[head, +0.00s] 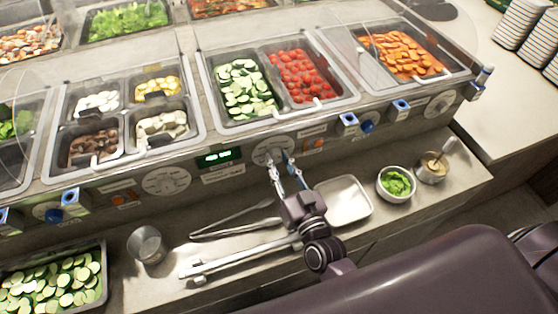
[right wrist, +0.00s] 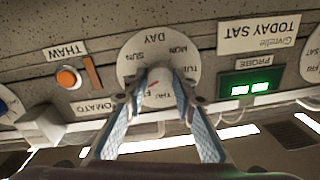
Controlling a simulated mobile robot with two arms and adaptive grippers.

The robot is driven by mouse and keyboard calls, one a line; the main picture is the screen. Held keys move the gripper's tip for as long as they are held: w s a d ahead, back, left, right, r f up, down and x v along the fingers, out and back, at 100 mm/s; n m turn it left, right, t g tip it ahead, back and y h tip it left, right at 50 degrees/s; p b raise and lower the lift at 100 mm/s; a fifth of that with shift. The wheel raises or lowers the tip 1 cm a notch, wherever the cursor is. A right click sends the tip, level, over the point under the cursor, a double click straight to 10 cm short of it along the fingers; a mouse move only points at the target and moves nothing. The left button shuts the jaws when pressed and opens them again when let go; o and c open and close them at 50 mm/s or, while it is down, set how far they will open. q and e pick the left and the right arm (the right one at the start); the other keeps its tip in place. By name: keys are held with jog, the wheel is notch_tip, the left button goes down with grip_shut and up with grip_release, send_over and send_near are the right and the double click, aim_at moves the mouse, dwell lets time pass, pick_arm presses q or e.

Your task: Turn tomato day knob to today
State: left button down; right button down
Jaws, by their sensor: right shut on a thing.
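The tomato day knob (right wrist: 158,88) is a small pale knob at the centre of a white round day dial (right wrist: 140,50) in the right wrist view. My right gripper (right wrist: 158,100) is shut on the knob, with one finger on each side. In the head view the dial (head: 268,150) is on the counter front, with my right gripper (head: 282,164) at it. My left gripper is out of view.
A TODAY SAT label (right wrist: 247,32) and a green display (right wrist: 250,90) are beside the dial. A TOMATO label (right wrist: 96,106) and an orange button (right wrist: 68,77) are on its other side. Tongs (head: 235,218), a white tray (head: 345,200) and a lettuce bowl (head: 396,184) lie on the ledge.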

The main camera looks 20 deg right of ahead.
jog(key=shift+m, duration=2.3)
jog(key=c, duration=1.6)
grip_release()
jog(key=shift+s, duration=0.1)
jog(key=s, duration=1.1)
jog(key=shift+s+d+f, duration=0.2)
jog(key=shift+s+d, duration=0.2)
